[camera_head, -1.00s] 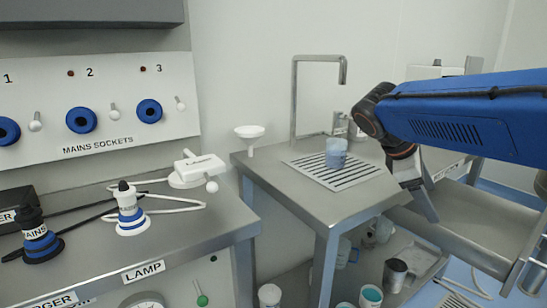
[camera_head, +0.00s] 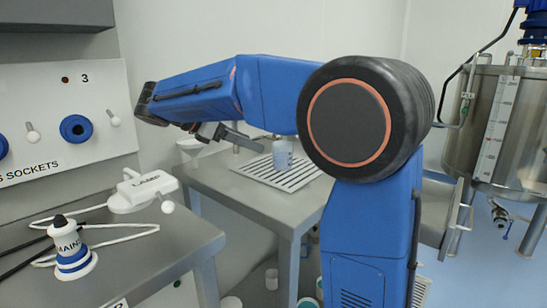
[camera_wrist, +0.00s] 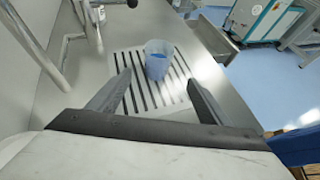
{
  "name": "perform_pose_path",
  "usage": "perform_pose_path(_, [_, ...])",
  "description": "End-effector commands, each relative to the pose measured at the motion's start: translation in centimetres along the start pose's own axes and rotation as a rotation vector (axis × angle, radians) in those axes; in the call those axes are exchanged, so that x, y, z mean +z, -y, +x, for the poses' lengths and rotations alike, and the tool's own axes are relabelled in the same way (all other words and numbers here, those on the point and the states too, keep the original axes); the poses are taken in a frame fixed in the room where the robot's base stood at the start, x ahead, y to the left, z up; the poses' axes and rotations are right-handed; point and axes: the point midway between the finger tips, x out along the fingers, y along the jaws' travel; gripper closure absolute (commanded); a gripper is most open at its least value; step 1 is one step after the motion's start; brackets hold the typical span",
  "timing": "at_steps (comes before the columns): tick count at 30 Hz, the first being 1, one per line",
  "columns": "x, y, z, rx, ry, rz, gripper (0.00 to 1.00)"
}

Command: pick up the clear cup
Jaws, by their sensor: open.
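The clear cup (camera_head: 283,154) is a bluish see-through cup standing upright on a slatted drain grate (camera_head: 300,178) on the steel counter. It also shows in the wrist view (camera_wrist: 158,60), beyond my fingertips and roughly between their lines, a little right of the grate's middle. My gripper (camera_wrist: 160,84) is open and empty, its two dark fingers spread wide. In the head view my gripper (camera_head: 235,142) is up at the left of the cup, apart from it. My blue arm hides part of the counter behind it.
The steel tap pipe (camera_wrist: 62,60) rises beside the grate. A white funnel (camera_head: 190,145) stands at the counter's back left. A steel tank (camera_head: 495,125) stands at the right.

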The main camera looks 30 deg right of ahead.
Motion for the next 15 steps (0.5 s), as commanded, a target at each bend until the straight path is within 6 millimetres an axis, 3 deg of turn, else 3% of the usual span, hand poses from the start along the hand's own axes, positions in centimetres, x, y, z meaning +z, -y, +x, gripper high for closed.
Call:
perform_pose_path(5, [0.0, 0.1, 1.4, -0.003, 0.001, 0.0, 0.28])
perform_pose_path(15, [0.1, 0.1, 7.4, -0.003, -0.001, 0.002, 0.28])
